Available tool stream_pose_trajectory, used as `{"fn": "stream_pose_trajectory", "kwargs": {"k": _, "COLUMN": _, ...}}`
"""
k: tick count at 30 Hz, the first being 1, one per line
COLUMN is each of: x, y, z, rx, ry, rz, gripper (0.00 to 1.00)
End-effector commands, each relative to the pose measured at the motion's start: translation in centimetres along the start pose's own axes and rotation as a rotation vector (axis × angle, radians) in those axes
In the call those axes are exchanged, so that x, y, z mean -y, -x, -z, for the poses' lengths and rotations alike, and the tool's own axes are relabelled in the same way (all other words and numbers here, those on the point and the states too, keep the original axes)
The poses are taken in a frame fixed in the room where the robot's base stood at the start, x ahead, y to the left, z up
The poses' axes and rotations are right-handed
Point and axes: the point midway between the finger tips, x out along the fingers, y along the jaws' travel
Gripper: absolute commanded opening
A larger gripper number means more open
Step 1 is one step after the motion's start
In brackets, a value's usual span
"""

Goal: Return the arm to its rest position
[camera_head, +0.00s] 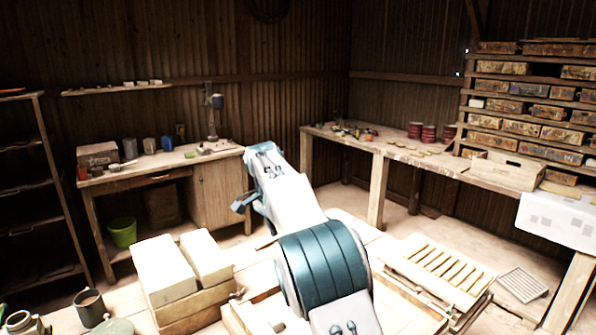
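My arm rises from the bottom middle of the head view, with a broad teal joint low down and a white link leading up and away. Part of my gripper (245,202) seems to show as a small dark teal piece at the left of the white link. The rest is hidden behind the link, so I cannot tell whether its fingers are open or shut. I see nothing held. The arm is bent above the near worktable (250,272).
Pale blocks (165,270) stand left of my arm, a slatted wooden rack (437,268) right of it. Behind are a desk (160,177), a long bench (400,152) and shelves of boxes (520,120). Floor shows between the tables.

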Motion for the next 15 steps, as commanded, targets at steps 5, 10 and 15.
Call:
{"fn": "stream_pose_trajectory", "kwargs": {"k": 5, "x": -6.6, "y": 2.0, "z": 2.1, "rx": 0.045, "ry": 0.080, "rz": 0.044, "gripper": 0.38}}
{"fn": "stream_pose_trajectory", "kwargs": {"k": 10, "x": -12.7, "y": 3.3, "z": 2.3, "rx": 0.067, "ry": 0.176, "rz": 0.091, "gripper": 0.38}}
{"fn": "stream_pose_trajectory", "kwargs": {"k": 15, "x": -18.8, "y": 3.9, "z": 1.1, "rx": 0.071, "ry": 0.281, "rz": 0.135, "gripper": 0.38}}
